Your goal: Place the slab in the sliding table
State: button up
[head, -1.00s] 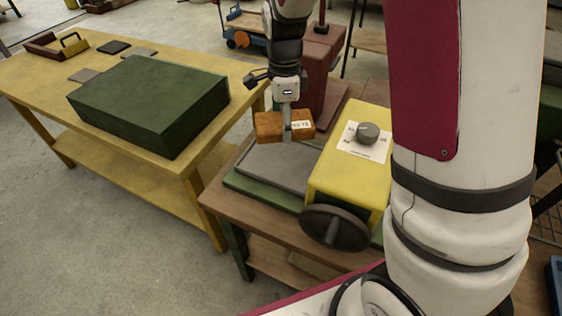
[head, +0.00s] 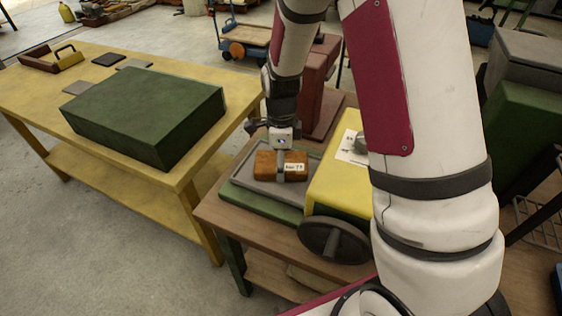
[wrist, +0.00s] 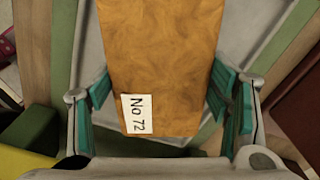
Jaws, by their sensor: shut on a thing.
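The slab (head: 267,166) is an orange-brown block with a white label. My gripper (head: 281,160) is shut on it, with a finger across its near side. In the wrist view the slab (wrist: 165,60) lies between the teal finger pads, and its label reads "No 72". The sliding table (head: 262,196) is a grey, rimmed plate on a green base, beside a yellow machine. The slab is over the grey plate, low down; I cannot tell whether it touches. The plate (wrist: 235,25) also shows beneath the slab in the wrist view.
The yellow machine (head: 335,185) with a dark handwheel (head: 334,240) stands right of the plate. A dark red column (head: 318,80) rises behind. A yellow table (head: 205,165) at left bears a large green block (head: 145,110) and several small plates.

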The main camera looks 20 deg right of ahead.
jog(key=shift+f, duration=0.35)
jog(key=o, duration=1.5)
jog(key=shift+o, duration=0.2)
jog(key=s+r+n+t, duration=0.1)
jog(key=s+r+n, duration=0.1)
jog(key=r, duration=0.7)
jog(key=s+r+n, duration=0.3)
jog(key=r, duration=0.7)
jog(key=s+r+n+t, duration=0.1)
jog(key=s+r+n, duration=0.2)
jog(key=s+n, duration=0.5)
jog(key=s+r+n+t, duration=0.2)
jog(key=s+r+n, duration=0.2)
jog(key=s+n, duration=0.5)
jog(key=s, duration=0.3)
jog(key=shift+d+r+n, duration=0.15)
jog(key=shift+r+n, duration=0.1)
jog(key=shift+n, duration=0.05)
